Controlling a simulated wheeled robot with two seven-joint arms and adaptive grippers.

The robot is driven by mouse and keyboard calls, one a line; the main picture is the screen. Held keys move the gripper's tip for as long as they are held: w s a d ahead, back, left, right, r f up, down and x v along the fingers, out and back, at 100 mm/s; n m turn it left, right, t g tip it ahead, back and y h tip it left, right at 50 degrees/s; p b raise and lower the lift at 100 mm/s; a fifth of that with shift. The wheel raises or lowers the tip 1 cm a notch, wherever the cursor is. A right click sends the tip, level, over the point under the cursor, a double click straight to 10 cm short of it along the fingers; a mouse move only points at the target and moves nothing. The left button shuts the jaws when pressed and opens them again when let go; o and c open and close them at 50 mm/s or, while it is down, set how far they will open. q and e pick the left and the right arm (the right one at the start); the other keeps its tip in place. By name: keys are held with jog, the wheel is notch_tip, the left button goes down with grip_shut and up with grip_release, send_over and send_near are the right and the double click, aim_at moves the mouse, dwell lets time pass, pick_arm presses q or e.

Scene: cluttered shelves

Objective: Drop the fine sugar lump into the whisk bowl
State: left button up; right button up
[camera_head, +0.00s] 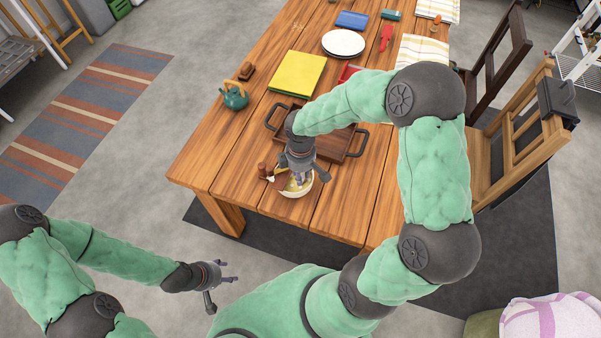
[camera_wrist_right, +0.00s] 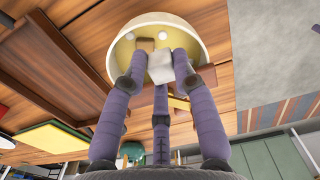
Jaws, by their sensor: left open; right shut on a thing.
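The whisk bowl (camera_head: 308,188), pale yellow inside, stands near the front edge of the wooden table; it also fills the upper middle of the right wrist view (camera_wrist_right: 204,38). My right gripper (camera_head: 298,181) is directly over the bowl, fingers pointing down. In the right wrist view its fingers (camera_wrist_right: 162,74) are shut on a small white cube, which I take for the fine sugar lump (camera_wrist_right: 160,66). A brown cube (camera_wrist_right: 145,45) shows beside it, seemingly in the bowl. In the head view the lump is hidden by the fingers. My left gripper (camera_head: 222,282) is open and empty, off the table.
A wooden tray (camera_head: 333,146) with dark handles lies behind the bowl, partly hidden by my right arm. A small brown item (camera_head: 262,169) stands close left of the bowl. A teal teapot (camera_head: 234,98), yellow book (camera_head: 298,73) and white plates (camera_head: 343,43) are further back. Chairs stand right.

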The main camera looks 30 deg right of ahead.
jog(key=shift+f+b, duration=1.4)
jog(key=shift+f, duration=0.55)
jog(key=shift+r, duration=0.2)
jog(key=o, duration=0.9)
jog(key=shift+c, duration=0.2)
jog(key=shift+r+p, duration=0.1)
jog(key=shift+p, duration=0.2)
jog(key=shift+r+p, duration=1.2)
jog(key=shift+r, duration=0.2)
